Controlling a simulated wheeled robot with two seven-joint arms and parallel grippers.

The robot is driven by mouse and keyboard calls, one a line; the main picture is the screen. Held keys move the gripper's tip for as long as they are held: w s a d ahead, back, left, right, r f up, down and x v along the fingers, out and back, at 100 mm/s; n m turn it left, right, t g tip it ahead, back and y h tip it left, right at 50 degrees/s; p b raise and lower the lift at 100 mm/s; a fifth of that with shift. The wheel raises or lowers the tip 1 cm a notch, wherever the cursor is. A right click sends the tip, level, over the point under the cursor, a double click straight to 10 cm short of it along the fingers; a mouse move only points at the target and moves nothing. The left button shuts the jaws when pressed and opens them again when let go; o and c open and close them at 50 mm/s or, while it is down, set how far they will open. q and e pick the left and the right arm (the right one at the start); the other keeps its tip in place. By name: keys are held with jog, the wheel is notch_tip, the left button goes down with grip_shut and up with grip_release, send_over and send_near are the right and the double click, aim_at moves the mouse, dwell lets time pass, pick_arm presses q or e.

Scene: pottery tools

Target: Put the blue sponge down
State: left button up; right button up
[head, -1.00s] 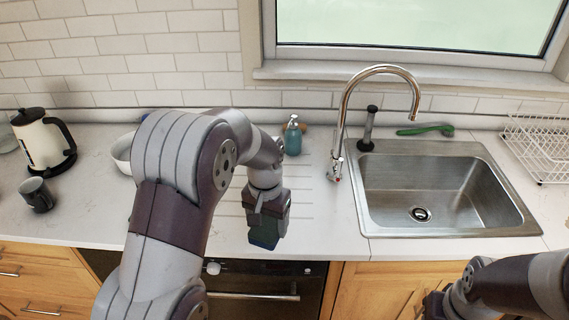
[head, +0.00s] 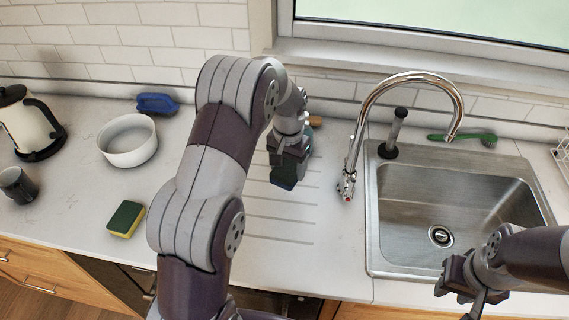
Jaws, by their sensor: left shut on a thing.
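My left gripper (head: 287,163) is over the ridged drainboard area of the counter, left of the faucet. It is shut on the dark blue sponge (head: 284,181), which shows below the fingers. The fingers partly hide the sponge, and I cannot tell whether its underside touches the counter. My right gripper (head: 463,284) is low at the right, in front of the sink's front edge, and appears to hold nothing. Its fingers are too dark and angled to tell whether they are open.
A green and yellow sponge (head: 126,218), white bowl (head: 128,141), blue brush-like thing (head: 157,103), dark mug (head: 17,184) and kettle (head: 30,125) stand left. The faucet (head: 354,150) and sink (head: 455,205) are right. A green brush (head: 463,138) lies behind the sink.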

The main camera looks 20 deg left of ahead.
pick_arm(q)
jog(key=w+a+f, duration=0.2)
jog(key=w, duration=0.1)
jog(key=w+a+f+p, duration=0.1)
jog(key=w, duration=0.1)
jog(key=shift+f, duration=0.25)
jog(key=shift+w+a+f, duration=0.15)
jog(key=shift+f, duration=0.05)
jog(key=f, duration=0.1)
jog(key=f+p, duration=0.1)
jog(key=f, duration=0.1)
jog(key=shift+s+f+p, duration=0.15)
jog(key=shift+s+p, duration=0.15)
jog(key=shift+p, duration=0.05)
jog(key=shift+w+f, duration=0.2)
jog(key=shift+f, duration=0.25)
jog(key=o, duration=0.7)
jog(key=shift+s, duration=0.15)
jog(key=shift+c, duration=0.2)
pick_arm(e)
jog(key=r, duration=0.2)
jog(key=shift+w+r, duration=0.3)
jog(key=shift+w, duration=0.1)
